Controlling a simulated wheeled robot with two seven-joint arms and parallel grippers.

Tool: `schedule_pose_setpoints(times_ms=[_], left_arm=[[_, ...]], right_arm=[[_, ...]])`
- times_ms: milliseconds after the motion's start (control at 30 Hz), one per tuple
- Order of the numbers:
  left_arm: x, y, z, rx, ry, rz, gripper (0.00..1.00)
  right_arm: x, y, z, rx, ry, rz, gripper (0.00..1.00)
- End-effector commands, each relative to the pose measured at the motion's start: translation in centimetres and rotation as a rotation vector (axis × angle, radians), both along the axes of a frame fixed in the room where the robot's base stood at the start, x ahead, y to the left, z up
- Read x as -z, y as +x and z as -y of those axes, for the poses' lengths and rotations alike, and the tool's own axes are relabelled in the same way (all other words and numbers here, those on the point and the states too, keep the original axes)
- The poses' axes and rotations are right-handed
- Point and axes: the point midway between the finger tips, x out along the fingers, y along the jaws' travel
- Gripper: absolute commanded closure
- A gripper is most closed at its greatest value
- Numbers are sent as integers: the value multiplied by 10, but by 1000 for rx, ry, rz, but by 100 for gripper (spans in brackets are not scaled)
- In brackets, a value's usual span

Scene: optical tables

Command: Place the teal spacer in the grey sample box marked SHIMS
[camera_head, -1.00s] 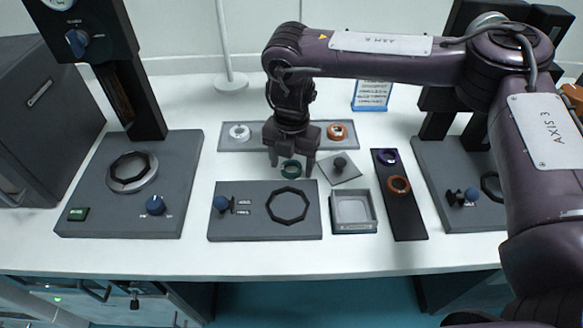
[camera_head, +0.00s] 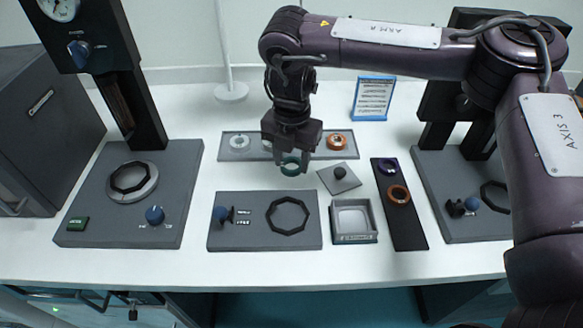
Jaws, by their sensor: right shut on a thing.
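The teal spacer (camera_head: 290,168), a small ring, is between the fingers of my right gripper (camera_head: 291,164). The gripper points down and is shut on it, behind the octagon-ring plate. Whether the spacer is clear of the table is hard to tell. The grey sample box (camera_head: 354,238) is open-topped and stands in front and to the right of the gripper. Its front label is too small to read. My left gripper is not in view.
A grey plate with knob and octagon ring (camera_head: 228,241) lies left of the box. A dark strip (camera_head: 408,232) with blue and orange rings lies right of it. A small plate with a black knob (camera_head: 340,175) is behind the box. A long tray (camera_head: 262,138) stands behind the gripper.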

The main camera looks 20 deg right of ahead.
Motion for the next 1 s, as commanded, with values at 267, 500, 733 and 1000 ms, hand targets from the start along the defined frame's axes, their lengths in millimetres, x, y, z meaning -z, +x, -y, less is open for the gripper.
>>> schedule_pose_setpoints(times_ms=[267,500,733,1000], left_arm=[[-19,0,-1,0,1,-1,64],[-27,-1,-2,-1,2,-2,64],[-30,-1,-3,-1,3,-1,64],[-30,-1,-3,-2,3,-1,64]], right_arm=[[-92,1,0,-1,-3,9,81],[-140,1,0,1,-2,5,81],[-157,0,0,1,-1,2,81],[-157,1,4,246,0,1,81]])
